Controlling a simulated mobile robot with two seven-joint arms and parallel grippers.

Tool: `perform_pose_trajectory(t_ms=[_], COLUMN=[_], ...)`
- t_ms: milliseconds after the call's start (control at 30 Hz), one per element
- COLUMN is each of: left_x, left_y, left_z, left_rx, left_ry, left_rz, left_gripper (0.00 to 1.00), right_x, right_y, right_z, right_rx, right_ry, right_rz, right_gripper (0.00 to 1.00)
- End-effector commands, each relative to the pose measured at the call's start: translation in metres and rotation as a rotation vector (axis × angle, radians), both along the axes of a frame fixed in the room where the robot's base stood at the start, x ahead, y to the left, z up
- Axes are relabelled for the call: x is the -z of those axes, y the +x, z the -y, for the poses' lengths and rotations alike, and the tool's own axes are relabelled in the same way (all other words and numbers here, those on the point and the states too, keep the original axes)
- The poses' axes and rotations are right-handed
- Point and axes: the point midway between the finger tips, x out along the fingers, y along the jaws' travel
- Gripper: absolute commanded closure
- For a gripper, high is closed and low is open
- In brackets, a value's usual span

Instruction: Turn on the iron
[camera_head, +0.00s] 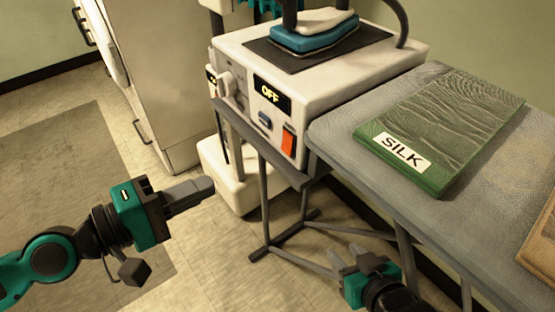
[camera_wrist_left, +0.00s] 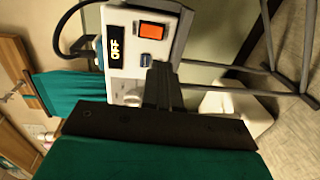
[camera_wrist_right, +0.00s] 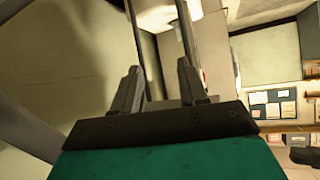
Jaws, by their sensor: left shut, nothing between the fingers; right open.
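The iron (camera_head: 315,30) has a teal and white body and rests on a dark pad on top of a white station box (camera_head: 340,82). The box's front has a display (camera_head: 272,95) reading OFF, an orange-red switch (camera_head: 288,141), a small blue switch (camera_head: 264,120) and a round knob (camera_head: 229,84). My left gripper (camera_head: 208,187) is shut and empty, below and left of the panel, apart from it. The left wrist view also shows the OFF display (camera_wrist_left: 114,41) and the orange switch (camera_wrist_left: 152,31) beyond my fingers. My right gripper (camera_head: 346,261) is open and empty, low beside the ironing board.
The ironing board (camera_head: 340,125) extends right, with a folded green cloth (camera_head: 440,120) labelled SILK on it and a brown item (camera_head: 542,240) at the right edge. Dark metal legs (camera_head: 290,235) stand below the board. A white cabinet (camera_head: 165,70) is at the back left. Floor at left is clear.

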Motion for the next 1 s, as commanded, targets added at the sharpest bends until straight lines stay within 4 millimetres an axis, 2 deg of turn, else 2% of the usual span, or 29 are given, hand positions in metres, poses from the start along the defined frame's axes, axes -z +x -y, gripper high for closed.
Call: perform_pose_trajectory(t_ms=[267, 467, 1000], left_x=[-0.001, -0.003, 0.009], left_y=[0.001, 0.010, 0.053], left_z=[0.001, 0.011, 0.072], left_rx=[-0.002, -0.004, -0.002], left_ry=[0.000, -0.004, -0.003], left_rz=[0.003, 0.003, 0.003], left_gripper=[1.00, 1.00, 1.00], right_x=[-0.003, -0.014, -0.029], right_y=[-0.001, -0.001, -0.005], right_z=[-0.001, -0.001, 0.006], right_rx=[0.003, 0.011, 0.010], right_ry=[0.005, 0.008, -0.011], right_rz=[-0.001, 0.002, -0.004], right_gripper=[0.57, 0.57, 0.57])
